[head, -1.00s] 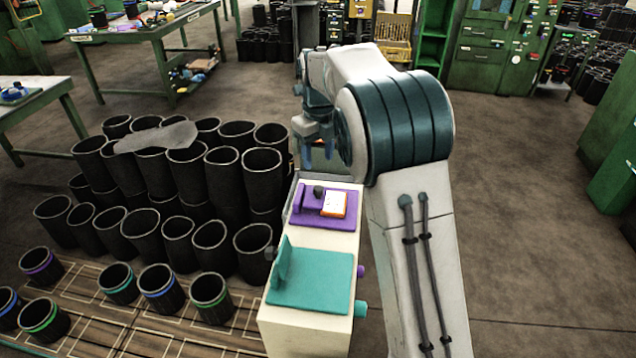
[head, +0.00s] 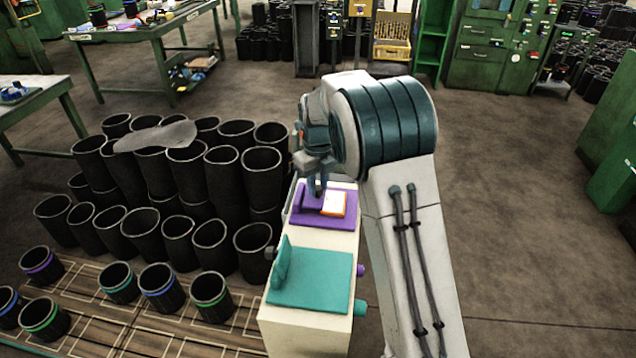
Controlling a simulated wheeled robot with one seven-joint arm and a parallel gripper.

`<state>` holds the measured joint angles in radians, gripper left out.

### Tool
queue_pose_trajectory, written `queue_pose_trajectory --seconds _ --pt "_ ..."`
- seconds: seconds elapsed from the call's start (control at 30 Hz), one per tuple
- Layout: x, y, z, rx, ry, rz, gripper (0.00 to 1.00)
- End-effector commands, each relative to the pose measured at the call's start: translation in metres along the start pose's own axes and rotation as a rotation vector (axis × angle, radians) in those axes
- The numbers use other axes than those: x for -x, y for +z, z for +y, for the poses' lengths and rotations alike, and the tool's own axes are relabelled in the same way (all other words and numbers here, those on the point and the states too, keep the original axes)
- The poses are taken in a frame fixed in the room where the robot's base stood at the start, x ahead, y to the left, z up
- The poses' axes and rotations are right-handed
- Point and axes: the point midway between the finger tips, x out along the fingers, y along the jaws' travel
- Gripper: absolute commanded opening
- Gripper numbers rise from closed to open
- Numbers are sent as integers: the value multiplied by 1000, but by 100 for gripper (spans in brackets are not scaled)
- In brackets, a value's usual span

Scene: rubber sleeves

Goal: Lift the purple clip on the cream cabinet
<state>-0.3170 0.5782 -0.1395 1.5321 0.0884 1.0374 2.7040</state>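The cream cabinet (head: 318,240) stands in the middle of the head view. The purple clip (head: 331,218) lies on its far part, a flat purple plate with a raised piece at its left. A white card with an orange border (head: 334,204) lies on the plate. My gripper (head: 316,194) points down over the raised piece, with its fingertips at or just above it. The fingers cover the dark knob there, so contact and the finger gap cannot be made out.
A teal plate with an upright flap (head: 312,281) lies on the near part of the cabinet. Black rubber sleeves (head: 180,165) stand stacked close to its left. Open floor (head: 520,220) lies to the right.

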Motion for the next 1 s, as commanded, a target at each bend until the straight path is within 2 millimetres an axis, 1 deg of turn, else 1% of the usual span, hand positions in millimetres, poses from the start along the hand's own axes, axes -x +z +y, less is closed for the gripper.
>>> queue_pose_trajectory --seconds 0.27,0.47,0.67,1.0 --pt "1 0 1 1 -5 5 2" --pt "5 3 3 4 -46 46 2" --pt "10 8 9 6 -139 139 2" --pt "13 21 21 5 -366 360 2"
